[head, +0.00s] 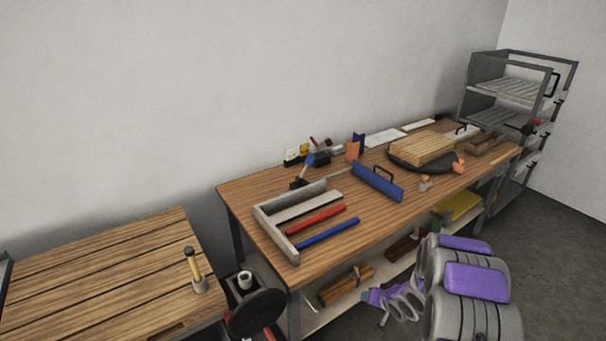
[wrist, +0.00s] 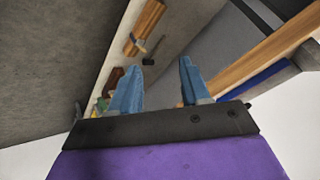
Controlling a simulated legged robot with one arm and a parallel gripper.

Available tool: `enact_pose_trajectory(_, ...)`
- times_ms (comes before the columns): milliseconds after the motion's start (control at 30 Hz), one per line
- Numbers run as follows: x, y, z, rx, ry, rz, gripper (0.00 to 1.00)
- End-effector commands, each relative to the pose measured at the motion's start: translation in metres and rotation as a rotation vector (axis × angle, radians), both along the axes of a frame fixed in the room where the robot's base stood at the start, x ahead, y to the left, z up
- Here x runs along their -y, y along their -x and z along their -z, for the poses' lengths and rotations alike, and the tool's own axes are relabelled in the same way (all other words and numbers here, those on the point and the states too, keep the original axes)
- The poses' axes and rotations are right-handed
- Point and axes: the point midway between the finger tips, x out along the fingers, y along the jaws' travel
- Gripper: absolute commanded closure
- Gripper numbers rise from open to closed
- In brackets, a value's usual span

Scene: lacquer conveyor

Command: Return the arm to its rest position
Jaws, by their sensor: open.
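My arm, grey with purple panels, is folded at the lower right of the head view. My gripper (head: 367,296) sits low in front of the long workbench (head: 335,215), below its top and near the lower shelf. In the wrist view, two blue fingers of my gripper (wrist: 160,68) stand apart with nothing between them. The shelf with a wood bundle (wrist: 145,27) shows beyond the fingers. I cannot tell the exact distance to the shelf.
The bench top holds a grey corner frame (head: 283,245), a red bar (head: 316,219), a blue bar (head: 328,233), a blue block with a handle (head: 377,182) and boards on a dark disc (head: 393,158). A slatted table (head: 90,270) stands left; a rack (head: 505,100) stands back right.

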Motion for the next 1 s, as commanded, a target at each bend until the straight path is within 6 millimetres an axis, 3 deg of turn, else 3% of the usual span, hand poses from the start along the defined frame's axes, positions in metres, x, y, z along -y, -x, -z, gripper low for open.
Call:
enact_pose_trajectory(33,0.006,0.0,-0.018,-0.003,0.046,0.005,0.54)
enact_pose_trajectory(267,0.031,0.02,-0.086,-0.073,0.246,0.039,0.54)
enact_pose_trajectory(467,0.04,0.059,-0.142,-0.163,0.368,0.065,0.54)
enact_pose_trajectory(667,0.038,0.111,-0.193,-0.265,0.442,0.074,0.54)
enact_pose_trajectory(1000,0.008,0.225,-0.26,-0.46,0.465,0.032,0.54)
